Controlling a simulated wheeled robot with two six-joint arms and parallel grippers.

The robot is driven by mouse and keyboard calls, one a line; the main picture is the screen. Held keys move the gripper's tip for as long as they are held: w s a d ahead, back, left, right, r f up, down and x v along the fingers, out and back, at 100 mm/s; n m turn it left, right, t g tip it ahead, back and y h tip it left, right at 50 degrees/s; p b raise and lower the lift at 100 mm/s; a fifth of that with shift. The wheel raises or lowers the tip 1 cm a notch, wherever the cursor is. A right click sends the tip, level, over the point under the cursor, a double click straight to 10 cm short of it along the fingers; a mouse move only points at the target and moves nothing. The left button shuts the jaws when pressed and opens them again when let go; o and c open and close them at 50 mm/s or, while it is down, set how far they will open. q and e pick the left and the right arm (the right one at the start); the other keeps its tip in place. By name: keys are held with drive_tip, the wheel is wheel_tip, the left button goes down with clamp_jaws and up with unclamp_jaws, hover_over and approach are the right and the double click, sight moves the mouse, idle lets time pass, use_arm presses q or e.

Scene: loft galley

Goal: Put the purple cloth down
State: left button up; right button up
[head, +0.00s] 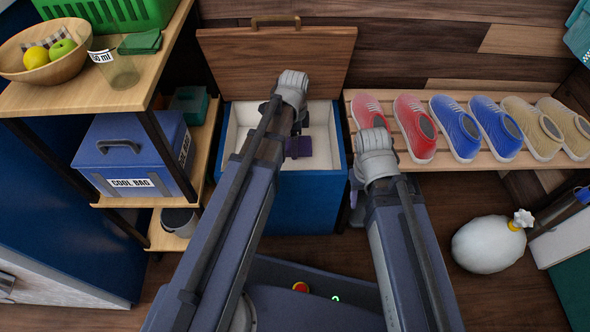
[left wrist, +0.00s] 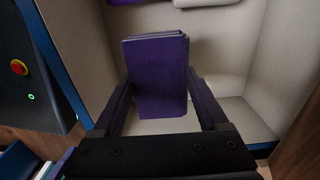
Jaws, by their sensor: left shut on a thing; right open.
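The purple cloth (left wrist: 155,80) is a folded, layered block between the fingers of my left gripper (left wrist: 160,92) in the left wrist view. The gripper is shut on it, over the pale inside of a blue chest (head: 318,205). In the head view my left arm reaches into the chest and hides much of it; a bit of purple cloth (head: 299,148) shows beside the arm. I cannot tell whether the cloth touches the chest floor. My right gripper (head: 355,192) is open beside the chest's right side, mostly hidden by its arm.
The chest's wooden lid (head: 240,62) stands open behind it. Another purple item (left wrist: 150,1) and a white item (left wrist: 212,2) lie in the chest. A shelf with a blue cool bag (head: 125,150) is left; a slatted shoe rack (head: 480,160) is right.

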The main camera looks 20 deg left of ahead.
sight(294, 169)
use_arm(q)
drive_tip(key=shift+f+b, duration=4.95)
drive_tip(key=shift+f, duration=0.2)
drive_tip(key=o, duration=1.1)
drive_tip(key=shift+r, duration=0.1)
wheel_tip(294, 169, up, 12)
drive_tip(key=p, duration=1.2)
drive_tip(key=shift+r, duration=0.1)
